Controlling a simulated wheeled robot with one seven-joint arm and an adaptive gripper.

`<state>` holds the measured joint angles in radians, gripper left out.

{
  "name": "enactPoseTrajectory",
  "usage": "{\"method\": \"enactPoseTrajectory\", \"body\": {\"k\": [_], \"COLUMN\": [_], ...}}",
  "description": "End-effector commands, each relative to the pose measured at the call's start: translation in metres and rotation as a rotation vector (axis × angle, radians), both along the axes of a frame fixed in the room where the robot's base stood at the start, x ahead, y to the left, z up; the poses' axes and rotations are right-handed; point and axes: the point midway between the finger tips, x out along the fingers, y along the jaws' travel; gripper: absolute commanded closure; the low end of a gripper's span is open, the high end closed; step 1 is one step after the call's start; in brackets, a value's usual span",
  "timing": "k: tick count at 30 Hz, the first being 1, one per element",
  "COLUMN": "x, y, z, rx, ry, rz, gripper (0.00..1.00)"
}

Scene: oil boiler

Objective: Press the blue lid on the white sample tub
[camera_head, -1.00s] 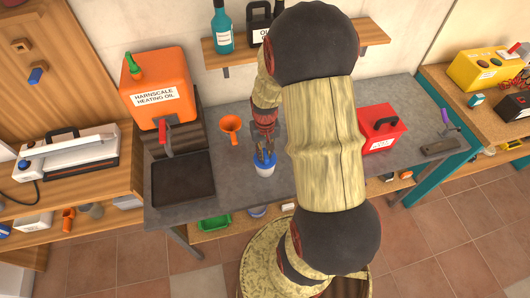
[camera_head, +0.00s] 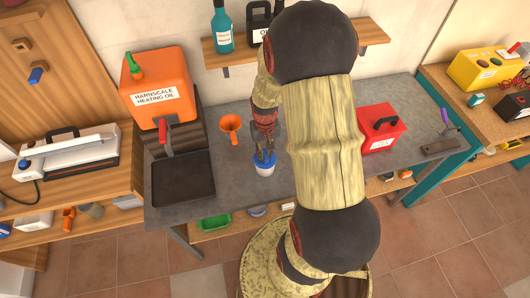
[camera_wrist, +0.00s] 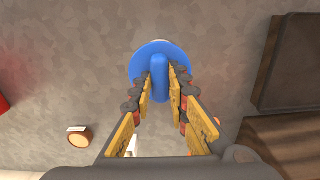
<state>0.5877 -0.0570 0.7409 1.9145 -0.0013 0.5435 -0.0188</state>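The blue lid (camera_wrist: 160,62) is round with a raised ridge across its middle. In the wrist view it lies straight ahead of my gripper (camera_wrist: 161,78), and the ridge sits between the two fingertips. My fingers are close along both sides of the ridge and appear shut on it. In the head view the lid shows as a blue disc on the white sample tub (camera_head: 264,172), which stands on the grey bench, with my gripper (camera_head: 264,156) directly above. The lid hides most of the tub in the wrist view. How tightly the lid sits cannot be told.
An orange funnel (camera_head: 231,125) stands left of my gripper. A dark tray (camera_head: 183,180) and an orange oil tank (camera_head: 157,85) are farther left. A red box (camera_head: 381,128) stands right of my arm. The grey bench (camera_head: 224,170) is clear between tray and tub.

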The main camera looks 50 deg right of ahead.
Motion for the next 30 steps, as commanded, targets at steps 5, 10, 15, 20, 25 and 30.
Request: {"method": "enactPoseTrajectory", "body": {"k": [5,10,15,20,25,30], "x": [0.0000,0.0000,0.0000,-0.0001,0.0000,0.0000], "y": [0.0000,0.0000,0.0000,0.0001,0.0000,0.0000], "z": [0.0000,0.0000,0.0000,0.0000,0.0000,0.0000], "rx": [0.000,0.000,0.000,0.000,0.000,0.000], "ry": [0.000,0.000,0.000,0.000,0.000,0.000], "rz": [0.000,0.000,0.000,0.000,0.000,0.000], "gripper": [0.73,0.63,0.63,0.56,0.47,0.44]}}
